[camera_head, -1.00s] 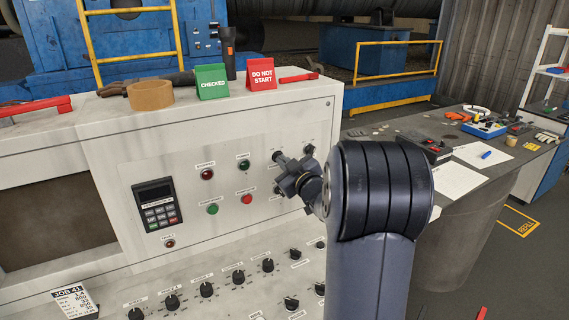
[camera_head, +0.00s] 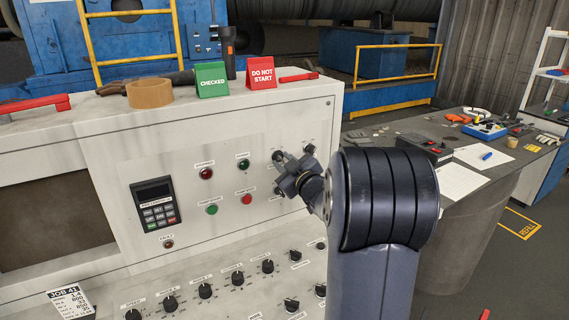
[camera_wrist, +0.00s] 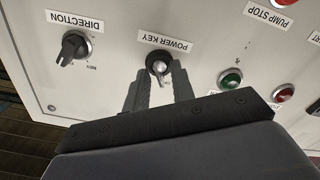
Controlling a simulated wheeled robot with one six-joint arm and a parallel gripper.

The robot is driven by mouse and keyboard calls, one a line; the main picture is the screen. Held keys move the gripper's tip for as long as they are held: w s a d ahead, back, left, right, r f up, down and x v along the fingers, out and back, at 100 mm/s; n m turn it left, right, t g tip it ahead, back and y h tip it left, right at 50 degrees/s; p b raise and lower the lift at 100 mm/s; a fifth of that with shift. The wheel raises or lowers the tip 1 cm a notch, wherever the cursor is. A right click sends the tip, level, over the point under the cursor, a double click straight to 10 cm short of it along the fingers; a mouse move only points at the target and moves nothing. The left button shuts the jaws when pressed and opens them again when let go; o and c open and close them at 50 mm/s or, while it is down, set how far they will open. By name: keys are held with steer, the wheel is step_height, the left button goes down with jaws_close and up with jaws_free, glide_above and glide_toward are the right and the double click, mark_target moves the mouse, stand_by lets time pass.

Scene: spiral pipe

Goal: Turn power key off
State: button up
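The power key (camera_wrist: 160,69) is a small silver key in a round dark switch under the POWER KEY label (camera_wrist: 165,42), which appears upside down in the wrist view. My gripper (camera_wrist: 160,72) is at the panel, with one finger on each side of the key. The fingers are apart, and a gap shows between them and the key. In the head view my gripper (camera_head: 284,166) is at the right part of the control panel (camera_head: 130,160) and hides the key there.
The direction knob (camera_wrist: 75,47) is left of the key in the wrist view. A green light or button (camera_wrist: 230,80) and a red one (camera_wrist: 283,93) are to the right. A red DO NOT START sign (camera_head: 262,72) and a green CHECKED sign (camera_head: 211,80) stand on the cabinet top.

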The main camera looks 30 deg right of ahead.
steer(key=s+b, duration=0.1)
steer(key=s, duration=1)
steer(key=shift+d, duration=0.2)
steer(key=shift+w, duration=0.1)
steer(key=w, duration=0.7)
steer(key=w+p, duration=0.1)
steer(key=w, duration=0.2)
steer(key=shift+w+a, duration=0.25)
steer(key=shift+w+r+p, duration=0.15)
steer(key=shift+w+p, duration=0.1)
steer(key=shift+p, duration=0.1)
steer(key=shift+s+m+p, duration=0.1)
steer(key=shift+m+p, duration=0.3)
steer(key=shift+m, duration=0.1)
steer(key=shift+f+b, duration=0.2)
steer(key=shift+b, duration=0.1)
